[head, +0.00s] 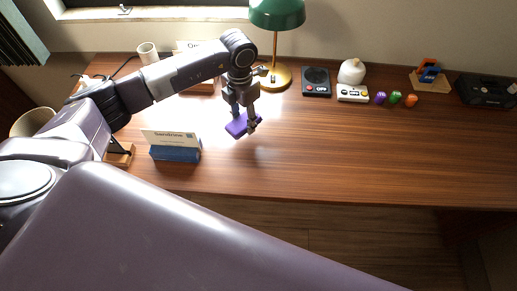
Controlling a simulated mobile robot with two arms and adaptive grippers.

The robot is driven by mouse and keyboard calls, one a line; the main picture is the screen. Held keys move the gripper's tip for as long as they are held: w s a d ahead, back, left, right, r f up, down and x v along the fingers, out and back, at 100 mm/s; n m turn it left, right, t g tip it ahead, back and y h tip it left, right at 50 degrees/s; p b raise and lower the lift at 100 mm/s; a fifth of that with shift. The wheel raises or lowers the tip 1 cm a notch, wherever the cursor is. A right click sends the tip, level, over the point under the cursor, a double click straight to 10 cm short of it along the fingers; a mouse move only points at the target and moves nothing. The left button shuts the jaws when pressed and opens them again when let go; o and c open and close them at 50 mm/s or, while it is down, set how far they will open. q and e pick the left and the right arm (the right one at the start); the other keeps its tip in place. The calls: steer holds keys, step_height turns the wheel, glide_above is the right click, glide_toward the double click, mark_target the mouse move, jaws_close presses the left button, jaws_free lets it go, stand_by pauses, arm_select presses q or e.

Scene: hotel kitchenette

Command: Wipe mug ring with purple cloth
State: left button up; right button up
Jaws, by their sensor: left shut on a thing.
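The purple cloth (237,126) is a small folded pad in my left gripper (253,125). The gripper points down over the wooden desk (330,150), left of its middle, and is shut on the cloth. From this angle I cannot tell whether the cloth touches the desk or is just above it. I cannot make out a mug ring; glare lies on the wood around the gripper and the arm hides part of the desk. My right gripper is not in view.
A card holder (175,154) stands at the front left. A green lamp on a brass base (275,78) is behind the gripper. A black device (316,82), a white control box (352,93) and small coloured balls (396,98) stand at the back right. The front right desk is clear.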

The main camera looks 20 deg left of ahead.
arm_select(q)
step_height(320, 180, up, 2)
steer(key=shift+w+a+r+p, duration=0.15)
steer(key=shift+r+p, duration=0.1)
steer(key=shift+p, duration=0.25)
steer(key=shift+r, duration=0.25)
steer(key=shift+d, duration=0.2)
steer(key=shift+a+f, duration=0.1)
